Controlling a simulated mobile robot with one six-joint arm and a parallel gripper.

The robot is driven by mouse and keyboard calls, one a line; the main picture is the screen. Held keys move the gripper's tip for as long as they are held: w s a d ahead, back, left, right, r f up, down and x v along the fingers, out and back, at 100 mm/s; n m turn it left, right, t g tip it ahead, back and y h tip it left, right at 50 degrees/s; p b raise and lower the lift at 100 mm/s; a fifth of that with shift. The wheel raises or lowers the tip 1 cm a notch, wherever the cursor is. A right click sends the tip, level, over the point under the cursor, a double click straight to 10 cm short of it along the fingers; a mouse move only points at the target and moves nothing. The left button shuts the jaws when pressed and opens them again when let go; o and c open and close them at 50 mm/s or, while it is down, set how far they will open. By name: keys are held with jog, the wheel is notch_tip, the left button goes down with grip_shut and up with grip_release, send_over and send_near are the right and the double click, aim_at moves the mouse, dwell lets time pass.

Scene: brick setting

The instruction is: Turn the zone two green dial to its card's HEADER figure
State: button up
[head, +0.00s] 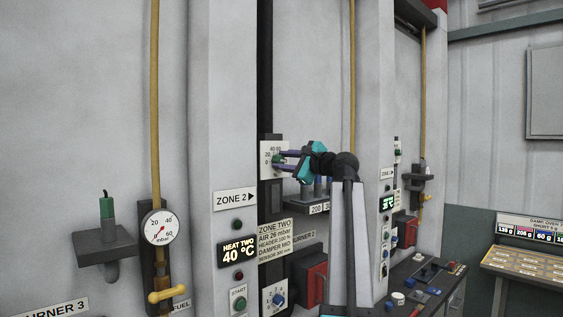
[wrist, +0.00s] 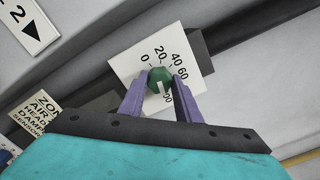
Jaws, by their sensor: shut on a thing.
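The green dial (wrist: 159,75) sits on a white scale plate (wrist: 126,68) marked 0, 20, 40, 60 and a partly covered figure ending in 00. Its white pointer mark points down in the wrist view, close to that covered figure. My gripper (wrist: 161,84) has its two purple fingers on either side of the dial, shut on it. In the head view my gripper (head: 281,158) reaches the dial from the right. The ZONE TWO card (head: 275,238) hangs below; its HEADER line is small and seems to read 100 %.
The HEAT TWO display (head: 238,250) reads 40 °C. A blue-knobbed dial (head: 279,299) and a red box (head: 311,281) are below the card. A grey shelf (head: 305,200) juts out just under my gripper. A round gauge (head: 162,230) and yellow pipe stand at left.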

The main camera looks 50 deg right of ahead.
jog(key=o, duration=1.1)
jog(key=shift+w, duration=0.1)
jog(key=shift+c, duration=0.2)
jog(key=s+a+b, duration=0.1)
jog(key=s+b, duration=0.4)
jog(key=s, duration=0.9)
